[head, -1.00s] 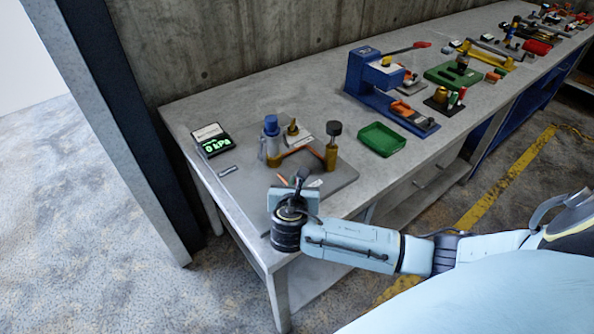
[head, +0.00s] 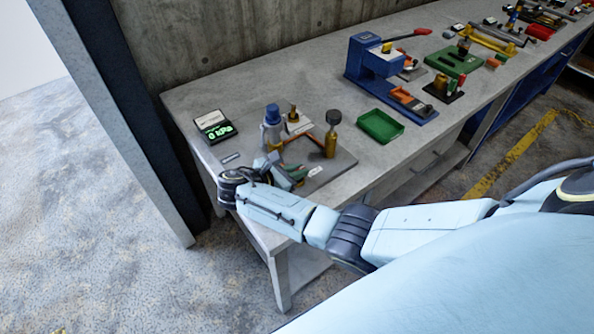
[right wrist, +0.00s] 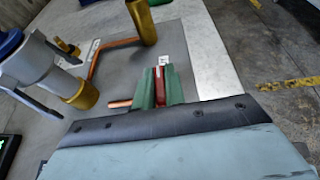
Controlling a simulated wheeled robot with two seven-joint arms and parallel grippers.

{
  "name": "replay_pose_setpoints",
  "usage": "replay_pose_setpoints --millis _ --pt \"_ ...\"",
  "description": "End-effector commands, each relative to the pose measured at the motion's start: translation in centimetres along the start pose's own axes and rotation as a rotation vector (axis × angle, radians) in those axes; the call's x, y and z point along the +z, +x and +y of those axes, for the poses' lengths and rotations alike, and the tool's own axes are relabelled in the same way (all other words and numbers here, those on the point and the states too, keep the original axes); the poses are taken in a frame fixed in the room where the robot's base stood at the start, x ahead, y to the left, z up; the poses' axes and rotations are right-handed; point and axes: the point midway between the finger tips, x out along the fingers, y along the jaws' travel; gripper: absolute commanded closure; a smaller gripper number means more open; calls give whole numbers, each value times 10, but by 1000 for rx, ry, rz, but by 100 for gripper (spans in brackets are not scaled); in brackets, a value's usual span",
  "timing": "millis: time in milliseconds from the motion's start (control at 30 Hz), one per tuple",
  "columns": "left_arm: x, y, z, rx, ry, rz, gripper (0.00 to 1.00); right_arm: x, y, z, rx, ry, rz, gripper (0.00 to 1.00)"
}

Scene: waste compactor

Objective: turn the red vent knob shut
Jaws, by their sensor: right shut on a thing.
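The red vent knob (right wrist: 160,86) shows in the right wrist view as a narrow red strip between the two green fingers of my right gripper (right wrist: 161,84). The fingers are shut on it, one on each side. A short copper pipe end (right wrist: 121,103) shows just left of the fingers. In the head view my right gripper (head: 290,174) is low over the front of the grey base plate (head: 335,166), and the knob cannot be made out there. My left gripper is not in view.
A grey and blue-topped cylinder (head: 272,129), a copper pipe (head: 305,142) and a brass post with a black knob (head: 332,137) stand behind my gripper. A display (head: 213,127) reads 0 kPa. A green tray (head: 380,126) lies to the right.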

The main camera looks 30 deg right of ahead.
Motion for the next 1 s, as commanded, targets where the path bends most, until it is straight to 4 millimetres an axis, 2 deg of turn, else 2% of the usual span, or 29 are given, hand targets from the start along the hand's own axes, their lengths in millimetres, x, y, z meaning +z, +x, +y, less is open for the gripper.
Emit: replay_pose_setpoints --millis 667,700,833,1000 --pt "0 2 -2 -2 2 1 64 0 2 -1 -62 24 -1 100" --pt "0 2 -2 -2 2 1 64 0 2 -1 -62 24 -1 86" --pt "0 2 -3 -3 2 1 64 0 2 -1 -61 24 -1 69" --pt "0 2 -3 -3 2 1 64 0 1 0 -59 24 0 66"
